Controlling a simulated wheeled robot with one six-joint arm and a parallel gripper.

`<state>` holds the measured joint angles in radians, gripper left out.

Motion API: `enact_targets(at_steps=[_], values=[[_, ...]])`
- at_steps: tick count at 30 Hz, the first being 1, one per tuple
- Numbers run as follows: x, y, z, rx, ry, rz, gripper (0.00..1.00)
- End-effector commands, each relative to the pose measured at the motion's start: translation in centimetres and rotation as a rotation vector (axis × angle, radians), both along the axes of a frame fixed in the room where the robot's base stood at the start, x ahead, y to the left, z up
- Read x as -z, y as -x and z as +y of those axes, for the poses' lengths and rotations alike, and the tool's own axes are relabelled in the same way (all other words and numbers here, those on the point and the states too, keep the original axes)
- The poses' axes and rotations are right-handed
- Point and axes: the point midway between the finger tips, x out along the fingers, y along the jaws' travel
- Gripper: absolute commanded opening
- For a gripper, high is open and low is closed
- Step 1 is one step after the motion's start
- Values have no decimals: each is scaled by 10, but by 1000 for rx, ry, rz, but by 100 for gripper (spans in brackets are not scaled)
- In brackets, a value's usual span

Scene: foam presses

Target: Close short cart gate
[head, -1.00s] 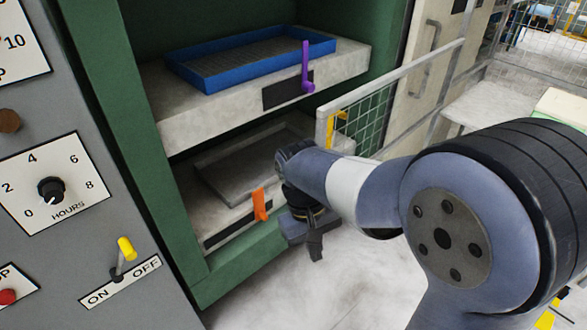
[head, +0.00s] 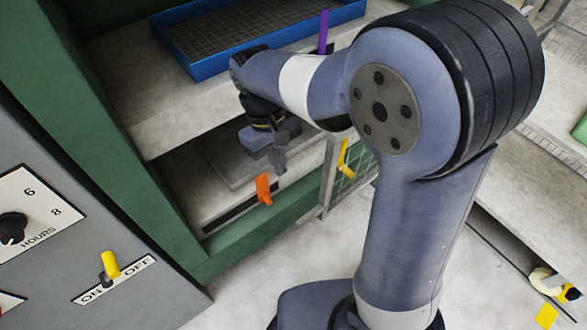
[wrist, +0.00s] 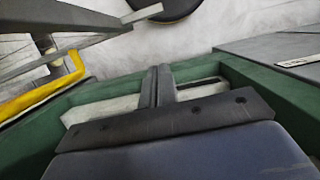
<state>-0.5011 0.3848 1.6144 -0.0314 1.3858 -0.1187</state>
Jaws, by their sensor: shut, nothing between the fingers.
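The gate (head: 327,180), a grey metal frame with wire mesh and a yellow handle (head: 345,158), stands just right of the green press opening, partly hidden behind my arm in the head view. In the wrist view the yellow handle (wrist: 45,97) and grey gate bars (wrist: 95,52) are at the left. My gripper (head: 279,163) is shut and empty, pointing down in front of the lower press opening, left of the gate and above the orange lever. In the wrist view its fingers (wrist: 157,85) are together, apart from the handle.
The orange lever (head: 263,188) is close below my gripper. A blue tray (head: 190,62) and purple lever (head: 323,32) are on the upper shelf. A grey control panel (head: 60,240) stands at left. The pale floor (head: 270,270) in front is clear.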

Motion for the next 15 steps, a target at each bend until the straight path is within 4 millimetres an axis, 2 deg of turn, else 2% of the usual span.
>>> enact_targets(at_steps=[4, 8, 15], values=[[3, 1, 0, 0, 1, 1, 0], [15, 4, -3, 0, 2, 2, 0], [63, 14, -10, 0, 3, 5, 0]])
